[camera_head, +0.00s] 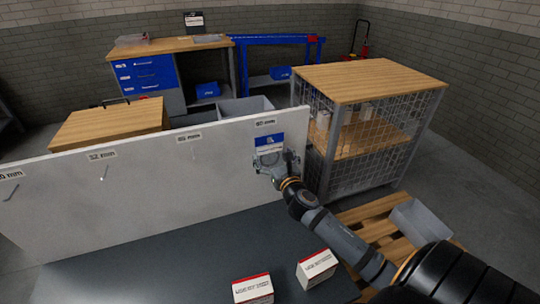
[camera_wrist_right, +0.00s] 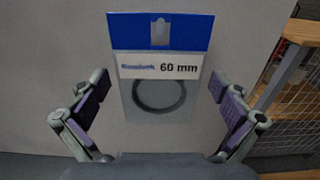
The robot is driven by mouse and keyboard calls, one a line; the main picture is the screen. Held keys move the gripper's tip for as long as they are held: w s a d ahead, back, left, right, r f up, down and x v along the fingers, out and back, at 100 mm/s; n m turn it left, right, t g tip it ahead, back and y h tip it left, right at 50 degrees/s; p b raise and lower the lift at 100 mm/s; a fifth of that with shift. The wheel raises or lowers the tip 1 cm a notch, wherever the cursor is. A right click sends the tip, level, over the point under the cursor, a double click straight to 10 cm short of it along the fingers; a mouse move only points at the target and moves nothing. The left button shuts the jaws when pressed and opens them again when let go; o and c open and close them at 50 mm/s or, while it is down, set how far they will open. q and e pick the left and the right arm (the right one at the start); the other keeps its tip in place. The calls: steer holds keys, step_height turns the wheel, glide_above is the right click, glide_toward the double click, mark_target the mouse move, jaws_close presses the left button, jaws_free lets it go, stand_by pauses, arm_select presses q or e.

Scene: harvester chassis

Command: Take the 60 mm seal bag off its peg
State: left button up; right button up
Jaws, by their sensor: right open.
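The 60 mm seal bag (camera_wrist_right: 159,75) hangs flat against the pale board (camera_wrist_right: 240,50) in the right wrist view. It has a blue header, a white label reading 60 mm and a dark ring in its clear pouch. In the head view the bag's blue header (camera_head: 268,141) shows at the board's right end, below a 60 mm label (camera_head: 266,123). My right gripper (camera_wrist_right: 160,105) is open, with one finger on each side of the bag and apart from it. In the head view my right gripper (camera_head: 272,163) covers the bag's lower part. My left gripper is out of view.
The board carries other size labels, such as 52 mm (camera_head: 102,155), with bare pegs (camera_head: 102,175) below. Two white and red boxes (camera_head: 253,289) stand on the dark worktop (camera_head: 190,260). A wire-mesh cage (camera_head: 375,145) with a wooden top stands right of the board.

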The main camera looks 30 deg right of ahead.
steer(key=x, duration=0.2)
steer(key=shift+w, duration=0.35)
steer(key=shift+w+f, duration=0.1)
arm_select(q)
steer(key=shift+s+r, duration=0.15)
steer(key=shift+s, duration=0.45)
arm_select(e)
steer(key=c, duration=0.7)
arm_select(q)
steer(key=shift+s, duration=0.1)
